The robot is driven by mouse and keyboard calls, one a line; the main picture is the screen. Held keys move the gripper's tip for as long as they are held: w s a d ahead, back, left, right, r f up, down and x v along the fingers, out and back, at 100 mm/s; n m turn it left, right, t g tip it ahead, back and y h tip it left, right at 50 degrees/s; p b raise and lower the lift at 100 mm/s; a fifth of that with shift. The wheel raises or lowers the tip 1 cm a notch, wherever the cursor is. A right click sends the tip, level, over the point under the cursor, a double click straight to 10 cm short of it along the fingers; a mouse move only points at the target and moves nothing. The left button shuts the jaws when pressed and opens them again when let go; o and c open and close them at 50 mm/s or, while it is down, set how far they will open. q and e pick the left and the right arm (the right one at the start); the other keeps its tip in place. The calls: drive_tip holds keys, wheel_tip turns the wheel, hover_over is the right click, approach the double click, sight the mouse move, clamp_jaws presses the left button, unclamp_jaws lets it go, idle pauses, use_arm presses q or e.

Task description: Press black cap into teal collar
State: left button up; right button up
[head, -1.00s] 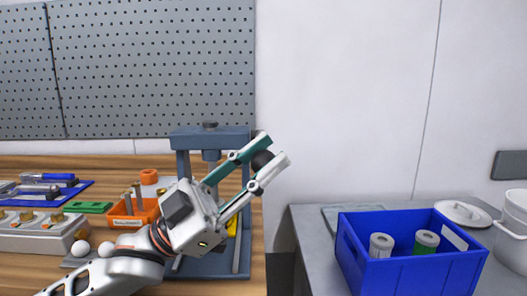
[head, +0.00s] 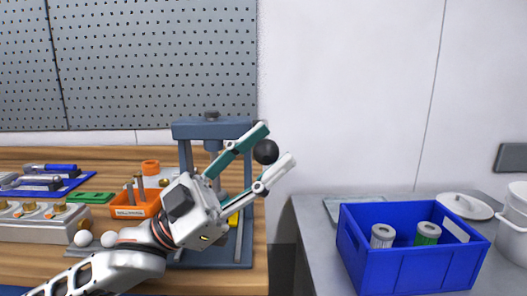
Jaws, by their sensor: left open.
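A grey-blue press (head: 210,131) stands at the right end of the wooden bench, with a crossbar on uprights. My left gripper (head: 278,144) is in front of the press, its two fingers spread open toward the upper right. A black ball (head: 266,151) shows between the fingertips, with a gap on the lower finger's side. I cannot tell whether it touches the upper finger or what it is attached to. My left gripper hides much of the press's lower part. I cannot make out the black cap or the teal collar. My right gripper is not in view.
An orange bin (head: 135,210) with upright pegs stands left of my gripper. A blue crate (head: 414,269) holding two cylinders stands on the grey table at right. A gap separates bench and table.

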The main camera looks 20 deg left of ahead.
use_arm(q)
drive_tip(key=shift+w+a+f, duration=0.1)
drive_tip(key=shift+w+f, duration=0.05)
drive_tip(key=shift+f, duration=0.3)
drive_tip(key=shift+w+a+f, duration=0.1)
drive_tip(key=shift+f, duration=0.3)
drive_tip(key=r+v, duration=0.1)
drive_tip(key=v, duration=0.5)
drive_tip(key=shift+s+a+f, duration=0.15)
drive_tip(key=shift+s+a, duration=0.2)
drive_tip(key=shift+s, duration=0.15)
